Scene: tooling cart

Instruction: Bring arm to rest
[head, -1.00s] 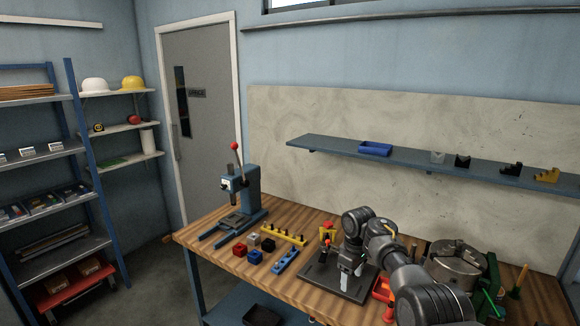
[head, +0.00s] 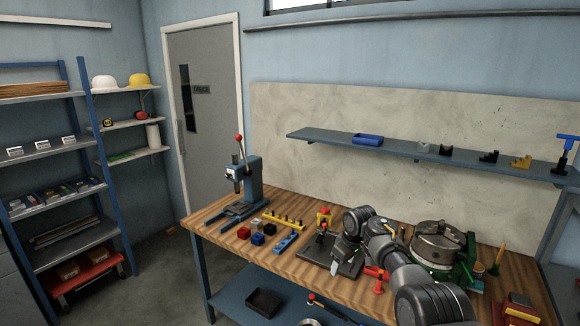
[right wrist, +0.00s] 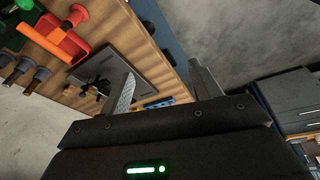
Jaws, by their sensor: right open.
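My right arm reaches in from the lower right of the head view, over the wooden workbench (head: 312,281). Its gripper (head: 338,260) hangs over the dark plate (head: 352,268) and partly covers it. In the right wrist view the two fingers of the right gripper (right wrist: 163,80) stand apart with nothing between them. The same dark plate (right wrist: 105,75) lies behind one finger there. The height of the fingers over the plate is hard to tell. My left gripper is not in view.
A blue press (head: 245,190) stands at the bench's left end. Small cubes (head: 257,239), a yellow pegged bar (head: 284,219) and a blue bar (head: 286,243) lie left of the plate. A round metal chuck (head: 438,243) and a red piece (head: 376,275) are close to my right arm.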

